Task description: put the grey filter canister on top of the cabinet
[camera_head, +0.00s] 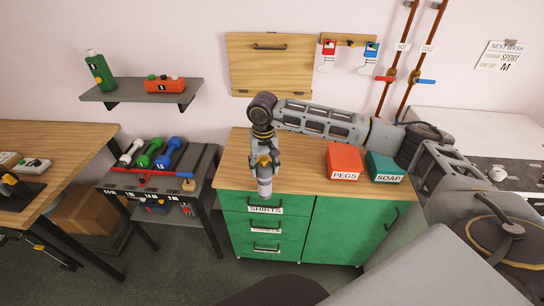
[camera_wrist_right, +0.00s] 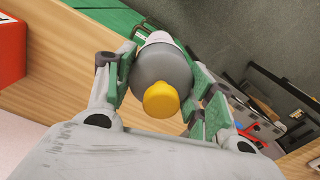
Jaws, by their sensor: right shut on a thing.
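The grey filter canister (camera_wrist_right: 162,65) has a yellow knob on one end and sits between the fingers of my right gripper (camera_wrist_right: 165,85) in the wrist view. My right gripper (camera_head: 264,165) is shut on it. In the head view the pale lower part of the canister (camera_head: 265,187) hangs below the fingers, at the front edge of the cabinet top. The cabinet (camera_head: 300,176) has a wooden top and green drawers and door. I cannot tell whether the canister touches the top. My left gripper is not in view.
A red PEGS box (camera_head: 344,161) and a green SOAP box (camera_head: 384,168) stand on the right of the cabinet top. The top's left and middle are clear. A rack with dumbbells (camera_head: 156,152) stands to the left. A wall shelf (camera_head: 142,92) holds a green bottle.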

